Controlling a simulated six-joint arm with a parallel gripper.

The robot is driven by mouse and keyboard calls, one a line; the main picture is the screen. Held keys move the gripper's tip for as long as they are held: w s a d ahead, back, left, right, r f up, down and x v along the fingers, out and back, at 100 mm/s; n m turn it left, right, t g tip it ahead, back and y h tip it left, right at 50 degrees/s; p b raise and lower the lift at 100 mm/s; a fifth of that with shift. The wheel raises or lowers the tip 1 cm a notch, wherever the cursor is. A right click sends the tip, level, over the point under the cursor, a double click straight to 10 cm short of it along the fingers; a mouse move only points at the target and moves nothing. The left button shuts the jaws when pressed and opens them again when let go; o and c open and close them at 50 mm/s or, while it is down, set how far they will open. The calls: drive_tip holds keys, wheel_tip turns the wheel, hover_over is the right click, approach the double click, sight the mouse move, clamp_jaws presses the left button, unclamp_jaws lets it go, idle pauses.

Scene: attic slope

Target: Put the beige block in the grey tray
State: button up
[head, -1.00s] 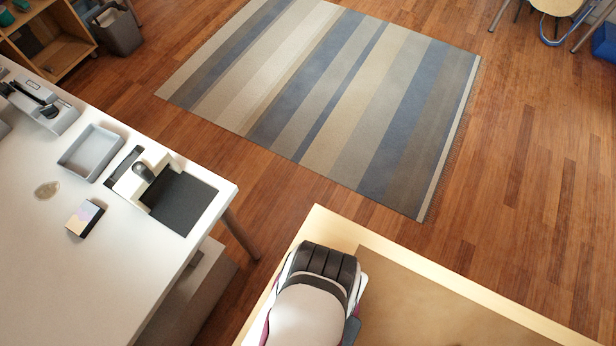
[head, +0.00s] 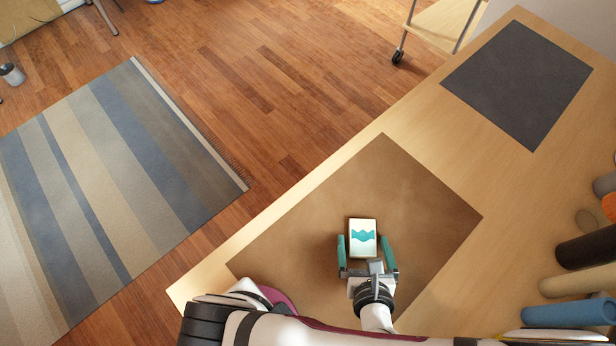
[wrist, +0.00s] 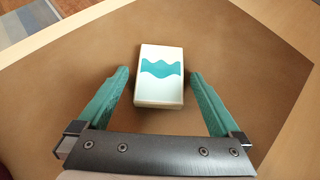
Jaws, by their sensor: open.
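The beige block (head: 363,228), a pale box with a teal wavy band on top, lies on the brown mat in the head view. It also shows in the wrist view (wrist: 160,54). My gripper (head: 364,246) is open, with its teal fingers on either side of the block's near part and a gap at each side. The wrist view shows the same, with the gripper (wrist: 160,76) apart from the block. The grey tray is out of both current views; the earlier head frame shows it on a white table to the left.
The brown mat (head: 420,195) lies on a wooden table (head: 420,125), clear around the block. A dark grey mat (head: 517,83) lies farther back. Several rolls, including a blue one (head: 568,312), line the right side. The floor and a striped rug (head: 110,170) are beyond the table's left edge.

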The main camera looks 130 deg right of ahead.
drive_tip(key=c, duration=1.5)
